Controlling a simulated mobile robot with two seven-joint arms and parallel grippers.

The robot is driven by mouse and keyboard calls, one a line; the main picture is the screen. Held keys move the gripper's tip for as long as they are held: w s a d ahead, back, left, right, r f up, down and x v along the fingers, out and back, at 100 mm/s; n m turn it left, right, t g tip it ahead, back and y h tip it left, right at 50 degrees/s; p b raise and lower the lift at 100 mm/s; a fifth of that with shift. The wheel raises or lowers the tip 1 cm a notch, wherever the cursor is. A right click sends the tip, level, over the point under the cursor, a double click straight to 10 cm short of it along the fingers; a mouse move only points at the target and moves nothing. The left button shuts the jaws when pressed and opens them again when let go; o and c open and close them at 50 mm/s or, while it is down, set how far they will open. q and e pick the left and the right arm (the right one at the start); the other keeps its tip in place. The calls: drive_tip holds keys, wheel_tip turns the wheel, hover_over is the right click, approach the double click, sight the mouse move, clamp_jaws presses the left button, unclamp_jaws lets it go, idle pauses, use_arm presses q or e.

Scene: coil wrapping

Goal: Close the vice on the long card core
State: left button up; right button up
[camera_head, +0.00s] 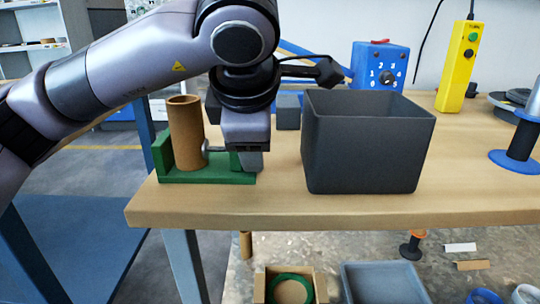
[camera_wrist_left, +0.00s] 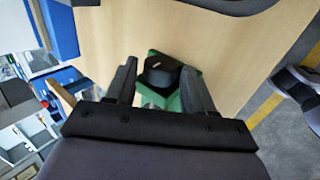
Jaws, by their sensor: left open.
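The long card core (camera_head: 187,132), a brown tube, stands upright in the green vice (camera_head: 208,177) near the table's left end. The vice's left plate is close beside the core. A grey spindle (camera_head: 216,149) reaches from the right end plate towards the core; whether its tip touches the core is unclear. My left gripper (camera_head: 248,166) is over the vice's right end, pointing down. In the left wrist view its open fingers (camera_wrist_left: 159,68) are on either side of a black knob-like part (camera_wrist_left: 163,75) at the green vice (camera_wrist_left: 190,97). Contact cannot be told. My right gripper is out of view.
A dark open bin (camera_head: 365,150) stands just right of my left gripper. Behind are a small grey block (camera_head: 288,111), a blue box with a dial (camera_head: 378,66) and a yellow control box (camera_head: 459,66). A blue-based spool (camera_head: 518,150) is far right. The table's front edge is close.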

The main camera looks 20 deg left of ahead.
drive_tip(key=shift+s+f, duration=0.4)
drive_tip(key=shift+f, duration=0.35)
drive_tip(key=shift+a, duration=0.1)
use_arm(q)
drive_tip(key=p+v, duration=0.3)
drive_tip(key=v, duration=0.4)
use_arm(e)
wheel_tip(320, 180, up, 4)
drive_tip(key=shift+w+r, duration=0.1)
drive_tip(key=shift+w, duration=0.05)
use_arm(q)
drive_tip(key=shift+s, duration=0.1)
